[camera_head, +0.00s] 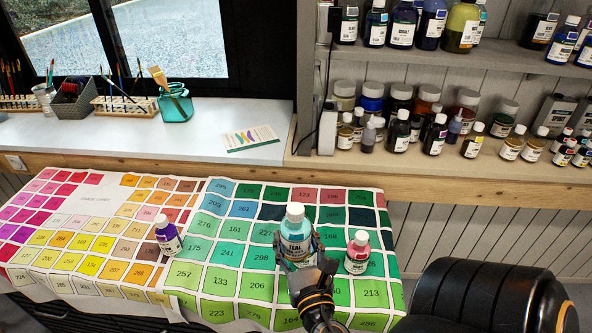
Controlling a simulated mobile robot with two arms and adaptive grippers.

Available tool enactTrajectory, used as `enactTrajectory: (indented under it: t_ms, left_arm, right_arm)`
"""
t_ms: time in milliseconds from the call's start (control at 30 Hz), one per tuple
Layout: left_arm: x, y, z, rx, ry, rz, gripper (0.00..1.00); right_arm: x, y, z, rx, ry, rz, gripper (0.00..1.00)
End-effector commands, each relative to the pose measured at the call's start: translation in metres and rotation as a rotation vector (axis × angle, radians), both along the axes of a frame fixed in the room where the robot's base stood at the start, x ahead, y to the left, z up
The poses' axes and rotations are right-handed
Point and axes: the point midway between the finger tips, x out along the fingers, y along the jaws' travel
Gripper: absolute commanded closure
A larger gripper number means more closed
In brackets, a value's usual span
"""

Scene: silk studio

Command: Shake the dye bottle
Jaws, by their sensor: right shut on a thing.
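The teal dye bottle (296,231) has a white cap and a label that reads TEAL. It is upright, above or on the colour-chart cloth; I cannot tell whether its base touches the cloth. My right gripper (298,258) is shut around the lower part of this bottle and hides its base. A purple bottle (167,236) with a white cap stands on the cloth to the left. A small red-pink bottle (357,252) with a white cap stands just right of the gripper. My left gripper is not in view.
The table is covered by a numbered colour-chart cloth (206,266). Behind it, a white counter (120,140) holds brush racks, a grey holder and a teal jar (175,104) with a brush. Shelves (440,168) full of bottles stand at the back right.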

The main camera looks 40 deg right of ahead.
Motion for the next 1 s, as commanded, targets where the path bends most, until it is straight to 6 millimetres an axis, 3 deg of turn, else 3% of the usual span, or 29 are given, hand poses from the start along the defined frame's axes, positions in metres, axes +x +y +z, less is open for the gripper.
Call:
enactTrajectory:
  t_ms: [67,133,200,233,300,367,400,500,567,600,700,733,767,900,967,1000]
  left_arm:
    - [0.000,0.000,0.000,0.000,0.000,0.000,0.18]
    - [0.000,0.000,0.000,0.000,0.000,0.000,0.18]
    - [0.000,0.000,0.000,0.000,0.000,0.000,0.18]
    - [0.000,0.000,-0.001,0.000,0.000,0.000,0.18]
    - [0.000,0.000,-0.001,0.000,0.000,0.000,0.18]
    - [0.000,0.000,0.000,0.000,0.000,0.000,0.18]
    - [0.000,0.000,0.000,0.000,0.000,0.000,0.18]
    - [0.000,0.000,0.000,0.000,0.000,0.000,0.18]
    - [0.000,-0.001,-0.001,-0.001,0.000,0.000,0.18]
    - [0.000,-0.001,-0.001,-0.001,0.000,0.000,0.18]
    - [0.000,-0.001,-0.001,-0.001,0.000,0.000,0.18]
    - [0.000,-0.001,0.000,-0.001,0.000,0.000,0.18]
    - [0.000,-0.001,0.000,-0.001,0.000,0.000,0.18]
    - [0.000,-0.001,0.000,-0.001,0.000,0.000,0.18]
    - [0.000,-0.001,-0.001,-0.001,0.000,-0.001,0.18]
    - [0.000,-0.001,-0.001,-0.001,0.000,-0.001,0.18]
  right_arm:
    - [0.000,0.000,0.005,0.001,-0.005,-0.001,0.79]
    - [0.000,0.000,0.040,0.005,-0.018,-0.001,0.79]
    - [0.000,0.000,0.054,0.003,-0.009,0.000,0.79]
    - [0.000,0.000,0.051,0.001,-0.002,0.000,0.79]
    - [-0.001,0.000,0.016,-0.004,0.016,-0.001,0.79]
    - [0.000,0.000,-0.002,-0.006,0.009,0.000,0.79]
    - [0.000,0.000,-0.001,-0.003,0.002,0.000,0.79]
    - [0.000,0.000,0.044,0.004,-0.019,-0.002,0.79]
    - [0.000,0.000,0.054,0.003,-0.009,0.000,0.79]
    - [0.000,0.000,0.047,0.000,0.000,-0.001,0.79]
    - [0.000,0.000,0.002,-0.005,0.013,0.000,0.79]
    - [0.000,0.000,-0.002,-0.004,0.007,0.001,0.79]
    - [0.000,0.000,-0.001,-0.003,0.002,0.000,0.79]
    - [0.000,0.000,0.053,0.003,-0.014,-0.001,0.79]
    - [0.000,0.000,0.047,0.000,0.000,-0.001,0.79]
    - [0.000,0.000,0.026,-0.004,0.013,-0.002,0.79]
